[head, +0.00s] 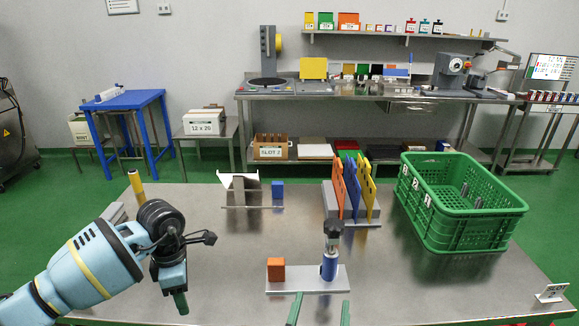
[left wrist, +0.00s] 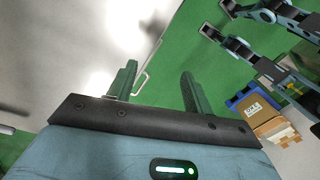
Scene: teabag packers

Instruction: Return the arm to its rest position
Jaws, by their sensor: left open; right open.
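My left gripper (head: 181,302) hangs over the left front of the steel table (head: 230,270) in the head view, pointing down. In the left wrist view its two green fingers (left wrist: 159,70) are apart, with nothing between them. My right gripper (head: 320,309) shows only as two green fingers at the bottom edge of the head view. They are apart and look empty, just in front of a white plate (head: 308,284). The rest of my right arm is out of the head view.
On the plate are an orange block (head: 276,269) and a blue cylinder (head: 329,266) with a dark top. Behind are a rack of coloured panels (head: 351,190), a blue block (head: 278,190) and a green crate (head: 430,228). A yellow-topped post (head: 136,184) stands at left.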

